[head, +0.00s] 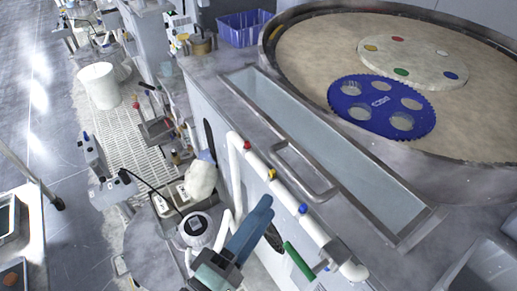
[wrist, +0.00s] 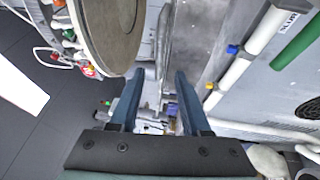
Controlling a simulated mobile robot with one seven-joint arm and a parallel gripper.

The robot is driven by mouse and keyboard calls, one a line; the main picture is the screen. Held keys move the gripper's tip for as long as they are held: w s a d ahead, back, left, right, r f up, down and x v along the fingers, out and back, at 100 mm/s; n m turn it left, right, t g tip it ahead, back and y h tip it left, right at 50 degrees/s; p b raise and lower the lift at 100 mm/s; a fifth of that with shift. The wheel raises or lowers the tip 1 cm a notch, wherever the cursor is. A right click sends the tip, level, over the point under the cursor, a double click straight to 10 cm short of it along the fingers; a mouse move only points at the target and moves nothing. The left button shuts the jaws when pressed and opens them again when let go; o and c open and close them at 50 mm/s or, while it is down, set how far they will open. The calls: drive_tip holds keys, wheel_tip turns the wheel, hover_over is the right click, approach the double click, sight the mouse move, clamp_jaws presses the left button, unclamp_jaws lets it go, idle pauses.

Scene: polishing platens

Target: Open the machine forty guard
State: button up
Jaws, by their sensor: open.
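My gripper (head: 265,208) is open and empty beside the machine's near side, just below the white pipe. In the wrist view, my gripper's two blue fingers (wrist: 159,75) are apart, with a narrow grey metal edge (wrist: 163,50) beyond and between their tips. The machine (head: 215,85) has a large round platen (head: 315,70) and a long rectangular recess (head: 320,150) in its top. A bent metal handle-like bar (head: 305,172) lies along the near edge of its top. No number forty is readable, and I cannot tell which part is the guard.
A white pipe (head: 238,185) with colored valves runs along the machine's side, close to my gripper; a green bar (head: 298,260) is near it. A blue toothed disc (head: 380,107) lies on the platen. Bottles and equipment crowd the left; grey floor (head: 45,120) is open beyond.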

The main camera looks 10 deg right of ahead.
sight(290, 176)
drive_tip(key=p+x, duration=0.3)
drive_tip(key=x, duration=0.8)
drive_tip(key=shift+r, duration=0.1)
drive_tip(key=shift+w+d, duration=0.45)
drive_tip(key=shift+d, duration=0.15)
drive_tip(key=shift+c, duration=0.3)
clamp_jaws()
drive_tip(key=shift+r, duration=0.1)
